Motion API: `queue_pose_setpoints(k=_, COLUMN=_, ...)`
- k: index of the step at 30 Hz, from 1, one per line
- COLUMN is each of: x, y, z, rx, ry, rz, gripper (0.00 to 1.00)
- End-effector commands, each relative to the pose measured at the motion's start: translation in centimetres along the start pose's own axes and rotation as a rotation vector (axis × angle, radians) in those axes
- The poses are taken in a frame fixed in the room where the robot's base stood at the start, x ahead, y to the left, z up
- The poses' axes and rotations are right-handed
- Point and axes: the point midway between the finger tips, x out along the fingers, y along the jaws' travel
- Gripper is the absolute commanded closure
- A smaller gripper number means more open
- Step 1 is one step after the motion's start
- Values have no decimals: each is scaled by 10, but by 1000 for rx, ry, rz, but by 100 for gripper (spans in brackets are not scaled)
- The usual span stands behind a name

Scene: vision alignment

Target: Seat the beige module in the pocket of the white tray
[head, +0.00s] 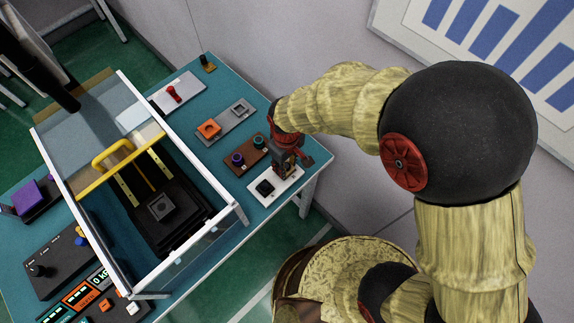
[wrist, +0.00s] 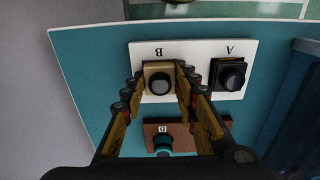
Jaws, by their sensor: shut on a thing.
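The beige module (wrist: 150,72), a square block with a dark round top, sits between my gripper's fingers (wrist: 160,80) in the wrist view. The fingers are shut on its two sides. It is over the B-marked place of the white tray (wrist: 200,55); I cannot tell whether it rests fully down in the pocket. A black module (wrist: 230,74) stands at the A-marked place beside it. In the head view, my gripper (head: 284,166) is at the right part of the white tray (head: 284,191), largely hiding the beige module; the black module (head: 265,187) shows at left.
A brown block (head: 238,163) with purple and teal round parts lies close to the tray. Beyond it are a grey plate (head: 226,124) with an orange part and a white plate (head: 185,88) with a red part. A large white-framed clear enclosure (head: 188,151) stands left. The tray is near the table's edge.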

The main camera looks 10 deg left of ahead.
Motion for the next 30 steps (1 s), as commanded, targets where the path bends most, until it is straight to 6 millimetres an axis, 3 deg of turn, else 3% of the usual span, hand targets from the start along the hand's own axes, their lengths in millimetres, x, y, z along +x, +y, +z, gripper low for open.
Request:
queue_pose_setpoints(k=1, x=12, y=-2, z=7, rx=0, ry=-14, rz=-4, gripper=96)
queue_pose_setpoints(k=2, x=13, y=-2, z=7, rx=1, ry=-16, rz=-4, gripper=69)
queue_pose_setpoints(k=11, x=14, y=-2, z=9, rx=1, ry=-19, rz=-5, gripper=52)
queue_pose_setpoints(k=30, x=10, y=-2, z=8, rx=0, ry=-18, rz=-5, gripper=52)
